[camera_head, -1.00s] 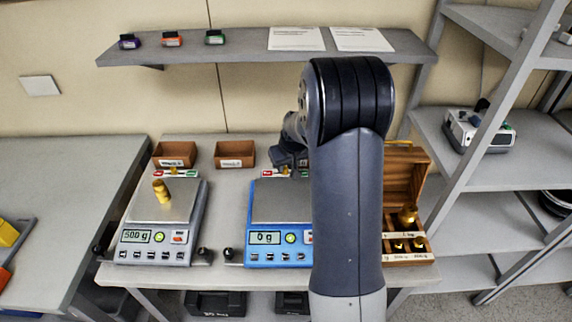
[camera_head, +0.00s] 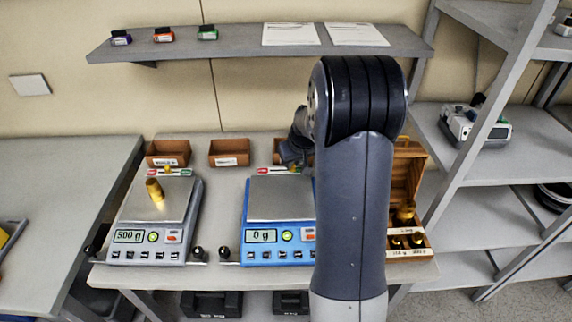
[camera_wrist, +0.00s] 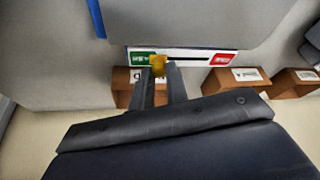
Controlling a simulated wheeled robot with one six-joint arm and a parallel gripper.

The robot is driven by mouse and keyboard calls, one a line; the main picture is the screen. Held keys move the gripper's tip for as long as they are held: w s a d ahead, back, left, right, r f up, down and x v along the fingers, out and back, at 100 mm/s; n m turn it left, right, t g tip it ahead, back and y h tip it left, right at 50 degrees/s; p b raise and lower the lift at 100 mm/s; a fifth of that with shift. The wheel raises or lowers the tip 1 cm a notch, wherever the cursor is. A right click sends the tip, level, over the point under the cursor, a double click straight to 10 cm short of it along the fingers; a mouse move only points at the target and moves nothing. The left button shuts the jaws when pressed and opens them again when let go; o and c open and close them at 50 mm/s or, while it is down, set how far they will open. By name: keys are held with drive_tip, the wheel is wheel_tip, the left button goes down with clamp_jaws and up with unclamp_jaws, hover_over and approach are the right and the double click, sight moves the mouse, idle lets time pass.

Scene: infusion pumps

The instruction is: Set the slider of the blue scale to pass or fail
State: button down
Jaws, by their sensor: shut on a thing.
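The blue scale (camera_head: 250,230) stands on the table and its display reads 0 g; its plate is empty where visible, and my arm hides its right side. Its slider strip (camera_head: 268,170) runs along the back edge. In the wrist view the strip (camera_wrist: 190,54) has a green label at its left end and a red one at its right. The yellow slider knob (camera_wrist: 159,62) is at the green end of the slot. My gripper (camera_wrist: 159,74) is shut on the knob, one finger each side; in the head view it (camera_head: 291,163) is behind the scale.
A grey scale (camera_head: 150,230) to the left reads 500 g, with a brass weight (camera_head: 154,190) on it. Open brown bins (camera_head: 229,153) stand behind the scales. A wooden weight box (camera_head: 405,175) is on the right. A shelf (camera_head: 230,45) hangs above.

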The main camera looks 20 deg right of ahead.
drive_tip(key=shift+d, duration=0.1)
drive_tip(key=c, duration=1.4)
unclamp_jaws()
drive_tip(key=shift+d, duration=0.1)
drive_tip(key=shift+o, duration=0.2)
drive_tip(key=b+v, duration=0.1)
drive_tip(key=v, duration=1)
drive_tip(key=shift+f, duration=0.15)
drive_tip(key=x, duration=0.3)
drive_tip(key=p+x, duration=0.1)
drive_tip(key=x, duration=0.3)
drive_tip(key=a+x, duration=0.1)
drive_tip(key=x, duration=0.2)
drive_tip(key=shift+w+f+p, duration=0.25)
drive_tip(key=shift+w+p, duration=0.1)
drive_tip(key=shift+w, duration=0.05)
drive_tip(key=shift+w+a+f, duration=0.1)
drive_tip(key=shift+w+a, duration=0.05)
drive_tip(key=shift+a, duration=0.2)
